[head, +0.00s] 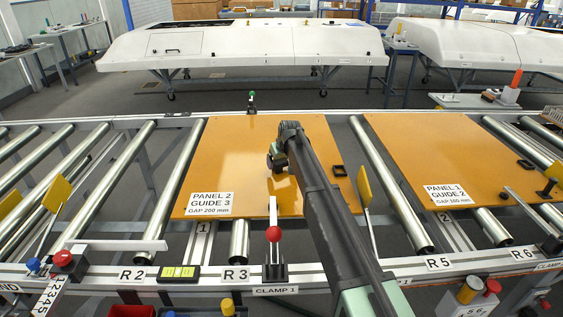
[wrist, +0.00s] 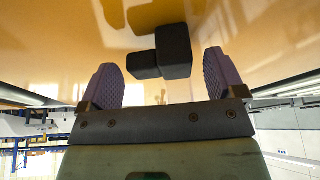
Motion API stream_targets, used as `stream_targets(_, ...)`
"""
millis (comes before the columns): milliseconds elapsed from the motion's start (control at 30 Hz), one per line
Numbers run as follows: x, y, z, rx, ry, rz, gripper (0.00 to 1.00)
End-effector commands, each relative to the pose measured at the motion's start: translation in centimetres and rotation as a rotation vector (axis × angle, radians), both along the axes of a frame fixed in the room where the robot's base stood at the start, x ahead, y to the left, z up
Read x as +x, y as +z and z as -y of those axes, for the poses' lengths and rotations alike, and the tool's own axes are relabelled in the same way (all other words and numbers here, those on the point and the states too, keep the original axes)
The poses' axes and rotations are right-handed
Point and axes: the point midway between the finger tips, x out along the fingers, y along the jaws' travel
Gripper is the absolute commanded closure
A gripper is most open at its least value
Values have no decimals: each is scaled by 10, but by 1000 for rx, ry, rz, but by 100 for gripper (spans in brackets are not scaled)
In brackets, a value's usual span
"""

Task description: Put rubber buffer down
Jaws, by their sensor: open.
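My gripper (wrist: 162,75) is open, its two purple ribbed pads spread apart in the wrist view. A black block, which looks like the rubber buffer (wrist: 174,48), stands against the glossy orange panel between and beyond the pads, with gaps on both sides. A smaller dark block face (wrist: 142,66) shows at its left; I cannot tell whether it is part of the same piece. In the head view my gripper (head: 277,160) is low over the middle of the orange Panel 2 (head: 230,150). The arm hides the buffer there.
A black square frame (head: 339,170) lies on Panel 2, right of my arm. A red-knobbed clamp (head: 273,234) stands at the front edge, and yellow flags (head: 364,187) stand beside the panel. Panel 1 (head: 440,150) is at the right. The left of Panel 2 is clear.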

Motion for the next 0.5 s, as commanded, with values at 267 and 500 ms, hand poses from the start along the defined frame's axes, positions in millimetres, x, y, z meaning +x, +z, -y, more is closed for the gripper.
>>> stream_targets(267, -2, 14, 1, 0, 0, 0, 11)
stream_targets(500, -21, 71, 11, 0, 0, 0, 11)
